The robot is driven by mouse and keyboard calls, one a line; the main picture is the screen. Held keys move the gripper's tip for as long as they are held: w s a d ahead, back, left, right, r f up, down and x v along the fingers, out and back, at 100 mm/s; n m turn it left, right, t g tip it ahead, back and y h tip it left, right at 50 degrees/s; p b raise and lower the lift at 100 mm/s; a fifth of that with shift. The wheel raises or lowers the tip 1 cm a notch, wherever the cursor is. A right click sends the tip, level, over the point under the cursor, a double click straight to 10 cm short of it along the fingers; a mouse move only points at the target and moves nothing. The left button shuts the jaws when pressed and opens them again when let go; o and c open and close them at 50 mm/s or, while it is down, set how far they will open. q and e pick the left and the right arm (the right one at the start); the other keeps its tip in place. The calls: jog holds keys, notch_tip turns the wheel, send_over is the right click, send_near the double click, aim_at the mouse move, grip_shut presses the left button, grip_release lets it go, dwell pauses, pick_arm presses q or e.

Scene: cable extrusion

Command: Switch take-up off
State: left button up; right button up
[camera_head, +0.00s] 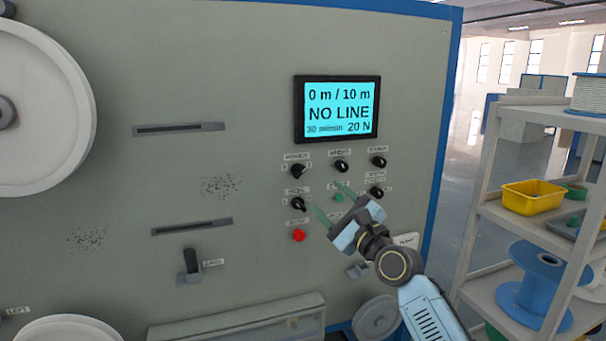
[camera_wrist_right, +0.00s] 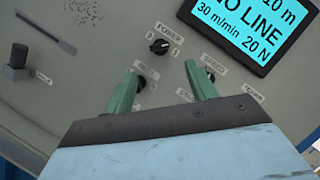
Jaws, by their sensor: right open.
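The grey machine panel (camera_head: 255,120) carries several black rotary knobs below its display. I cannot read which label says take-up. A lower-left knob (camera_head: 298,204) sits just left of my right gripper (camera_head: 330,200), which is open and empty in front of the panel. In the right wrist view, a black knob labelled POWER (camera_wrist_right: 160,46), marked 0 and 1, shows beyond the gap between the green fingers. Another black knob (camera_wrist_right: 141,83) is partly hidden by the left finger of my right gripper (camera_wrist_right: 163,75). I cannot tell whether that finger touches it. My left gripper is not in view.
The lit display (camera_head: 338,108) reads NO LINE, 0 m / 10 m. A lever (camera_head: 190,265) is lower left. A shelf rack (camera_head: 485,205) with a yellow bin (camera_head: 533,198) stands at right.

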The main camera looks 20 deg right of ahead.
aim_at(302, 174)
jog(key=shift+b+x, duration=0.65)
jog(key=shift+x, duration=5)
jog(key=shift+f, duration=0.1)
jog(key=c, duration=1)
